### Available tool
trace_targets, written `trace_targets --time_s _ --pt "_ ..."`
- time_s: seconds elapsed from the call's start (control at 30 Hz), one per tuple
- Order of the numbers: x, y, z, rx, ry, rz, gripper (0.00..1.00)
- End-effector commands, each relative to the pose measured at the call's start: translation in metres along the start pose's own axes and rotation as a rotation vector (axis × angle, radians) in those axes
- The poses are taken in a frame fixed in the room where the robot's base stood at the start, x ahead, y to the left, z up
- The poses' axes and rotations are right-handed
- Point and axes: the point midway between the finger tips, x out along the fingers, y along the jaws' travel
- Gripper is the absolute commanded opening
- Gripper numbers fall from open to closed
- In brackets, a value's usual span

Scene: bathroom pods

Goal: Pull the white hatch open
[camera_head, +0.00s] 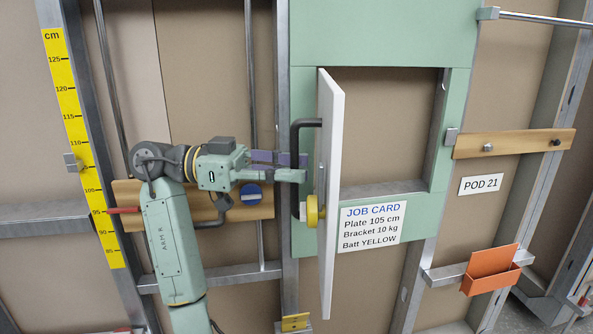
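The white hatch (332,200) stands swung out from its opening in the green panel (380,35), seen nearly edge-on. A dark bar handle (296,135) runs upright on its left face. A yellow round knob (312,211) sits lower on the same face. My gripper (295,167) reaches from the left to the handle's middle, with its two fingers overlapping the bar in the picture. A purple pad shows on the far finger. Whether the fingers grip the bar or only stand around it I cannot tell.
The opening (390,130) right of the hatch shows a bare brown back. A job card (370,226) is on the panel below it. An orange holder (490,270) and a wooden rail (515,143) are at the right. A yellow height scale (80,150) stands at the left.

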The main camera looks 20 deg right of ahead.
Motion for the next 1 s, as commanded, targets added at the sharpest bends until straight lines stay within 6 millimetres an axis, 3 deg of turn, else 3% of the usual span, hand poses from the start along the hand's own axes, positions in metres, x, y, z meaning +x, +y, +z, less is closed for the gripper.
trace_targets --time_s 0.3,0.5,1.0 --pt "-0.067 0.000 -0.001 0.000 0.002 -0.002 0.20" --pt "-0.098 0.000 -0.001 -0.001 -0.002 -0.002 0.20" --pt "-0.108 0.000 0.000 -0.001 0.002 -0.007 0.20"
